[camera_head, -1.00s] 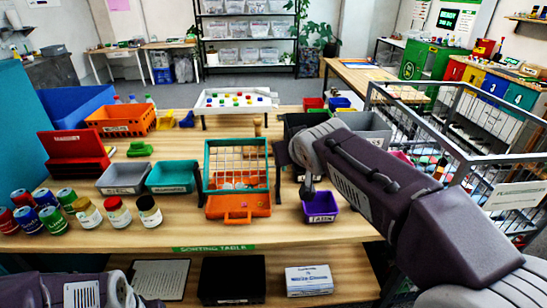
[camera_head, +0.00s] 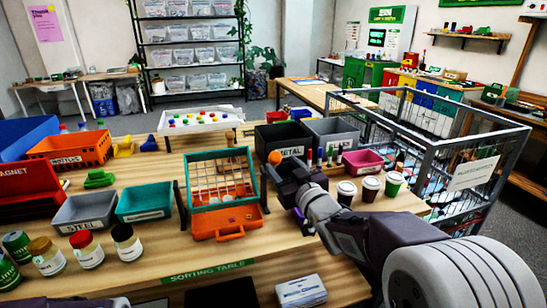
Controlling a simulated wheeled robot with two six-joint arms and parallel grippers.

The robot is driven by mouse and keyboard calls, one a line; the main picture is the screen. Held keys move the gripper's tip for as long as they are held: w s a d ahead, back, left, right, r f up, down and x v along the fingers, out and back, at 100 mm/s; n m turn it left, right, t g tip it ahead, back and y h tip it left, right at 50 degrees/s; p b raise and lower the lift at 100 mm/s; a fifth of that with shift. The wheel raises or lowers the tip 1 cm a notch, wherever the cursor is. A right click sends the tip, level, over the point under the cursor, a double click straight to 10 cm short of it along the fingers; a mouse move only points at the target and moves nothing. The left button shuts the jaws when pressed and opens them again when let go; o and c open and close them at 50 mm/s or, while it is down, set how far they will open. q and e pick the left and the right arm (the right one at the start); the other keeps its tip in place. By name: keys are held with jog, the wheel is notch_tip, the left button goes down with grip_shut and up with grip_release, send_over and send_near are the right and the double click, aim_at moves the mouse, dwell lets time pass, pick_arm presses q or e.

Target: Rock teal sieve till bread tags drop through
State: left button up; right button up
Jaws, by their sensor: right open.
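The teal sieve (camera_head: 218,154) stands tilted at the middle of the sorting table, its wire grid facing me, between two dark uprights. An orange tray (camera_head: 228,233) with a front handle sits under it. Small pale and coloured bits show low behind the grid; I cannot tell whether they are bread tags or where exactly they lie. My right gripper (camera_head: 275,172) is open, just right of the sieve's right side, apparently not touching it. Its fingertips are partly hidden by its own body. My left gripper is out of view.
A grey bin (camera_head: 84,211) and a teal bin (camera_head: 144,201) stand left of the sieve, with jars (camera_head: 127,243) in front. A black metal bin (camera_head: 283,138), cups (camera_head: 370,189) and a wire cart (camera_head: 455,130) are at the right.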

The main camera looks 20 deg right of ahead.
aim_at(272, 153)
jog(key=w, duration=0.2)
jog(key=w+a, duration=0.1)
jog(key=w, duration=0.5)
jog(key=shift+a, duration=0.15)
grip_shut()
dwell(1.0)
